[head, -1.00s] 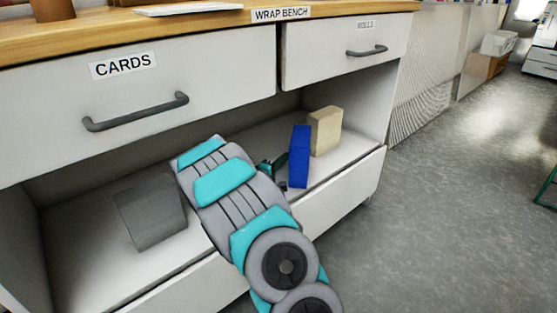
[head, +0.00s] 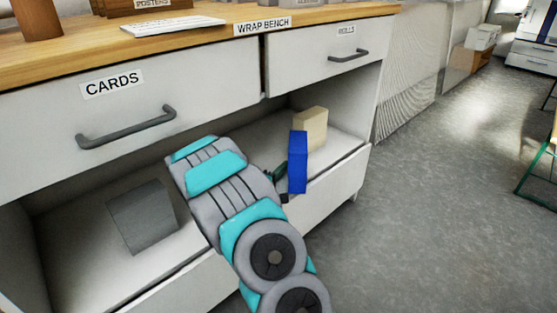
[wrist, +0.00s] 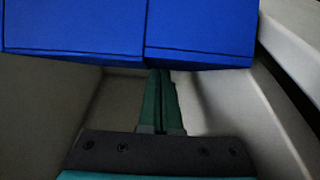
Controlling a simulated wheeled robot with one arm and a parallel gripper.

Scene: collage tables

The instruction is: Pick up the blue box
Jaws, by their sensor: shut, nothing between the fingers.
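The blue box (head: 298,162) stands upright near the front edge of the open shelf in the head view, in front of a cream block. It fills the top of the wrist view (wrist: 200,30), with two of its faces showing. My gripper (head: 281,175) is just left of the box, partly hidden by my arm. In the wrist view my gripper's green fingers (wrist: 160,74) are together with nothing between them, and their tips end at the box's lower edge. I cannot tell whether they touch it.
The cream block (head: 311,127) stands behind the blue box. A grey box (head: 143,216) sits on the shelf to the left. The drawers (head: 130,100) are close above, and the shelf has a front lip (head: 330,180). Open floor (head: 440,220) lies to the right.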

